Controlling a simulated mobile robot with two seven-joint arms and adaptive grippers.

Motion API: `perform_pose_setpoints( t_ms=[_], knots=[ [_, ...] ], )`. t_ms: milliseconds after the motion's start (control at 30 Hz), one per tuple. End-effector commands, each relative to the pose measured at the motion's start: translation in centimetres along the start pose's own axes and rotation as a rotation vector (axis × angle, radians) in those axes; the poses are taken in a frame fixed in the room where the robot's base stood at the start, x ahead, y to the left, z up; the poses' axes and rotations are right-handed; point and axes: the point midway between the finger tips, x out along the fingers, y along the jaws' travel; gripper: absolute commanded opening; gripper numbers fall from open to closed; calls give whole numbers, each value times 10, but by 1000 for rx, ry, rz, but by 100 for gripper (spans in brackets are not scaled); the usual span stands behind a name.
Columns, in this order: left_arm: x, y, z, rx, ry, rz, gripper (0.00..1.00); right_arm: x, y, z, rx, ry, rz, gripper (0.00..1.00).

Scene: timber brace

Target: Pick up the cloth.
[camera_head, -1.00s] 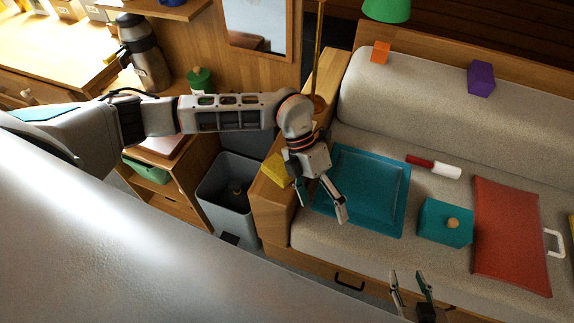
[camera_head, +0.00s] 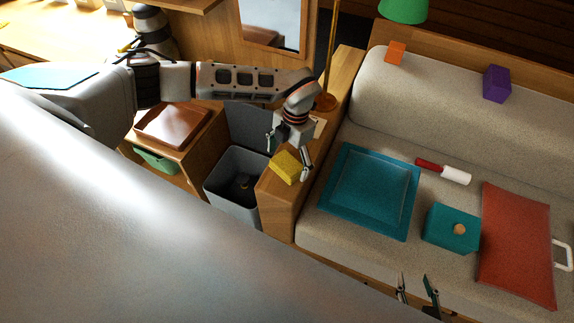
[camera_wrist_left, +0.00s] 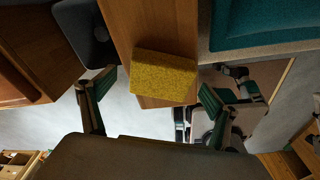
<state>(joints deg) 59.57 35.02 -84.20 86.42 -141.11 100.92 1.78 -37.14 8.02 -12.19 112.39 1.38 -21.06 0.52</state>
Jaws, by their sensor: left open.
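The yellow cloth (camera_head: 286,168) looks like a thick, sponge-like block. It lies on the wooden armrest (camera_head: 280,205) at the left end of the sofa. My left gripper (camera_head: 288,160) is open, pointing down over the cloth, with one finger on each side of it in the head view. In the left wrist view the cloth (camera_wrist_left: 164,77) lies ahead, between the spread fingers (camera_wrist_left: 157,86) and nearer the right one. Nothing is held. My right gripper (camera_head: 416,282) shows at the bottom edge with its fingers apart and empty.
A grey bin (camera_head: 232,190) with its lid up stands left of the armrest. A teal tray (camera_head: 333,207), a teal box (camera_head: 450,230), a red-handled roller (camera_head: 443,171) and a red board (camera_head: 515,245) lie on the sofa seat. A brass lamp pole (camera_head: 329,60) rises behind my left gripper.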

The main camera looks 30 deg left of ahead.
Motion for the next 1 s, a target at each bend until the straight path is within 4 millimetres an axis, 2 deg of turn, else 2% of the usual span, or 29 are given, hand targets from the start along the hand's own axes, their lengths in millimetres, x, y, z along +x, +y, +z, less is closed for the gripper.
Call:
perform_pose_setpoints(
  t_ms=[100,367,400,533,567,633,667,1000],
  knots=[
    [11,0,0,-1,1,0,89,0,0,0,0,1,0,40],
    [14,1,0,-1,-1,0,89,0,0,0,0,1,0,40],
    [14,1,0,-1,-1,0,84,0,0,0,0,1,0,40],
    [14,0,0,0,-1,0,50,0,0,0,0,1,0,40],
    [14,0,0,0,-1,0,47,0,0,0,0,1,0,40],
    [14,0,0,0,-1,0,47,0,0,0,0,1,0,40],
    [14,0,0,0,-1,0,44,0,0,0,0,1,0,40],
    [8,0,0,0,-2,0,44,0,0,0,0,1,0,40]
  ],
)
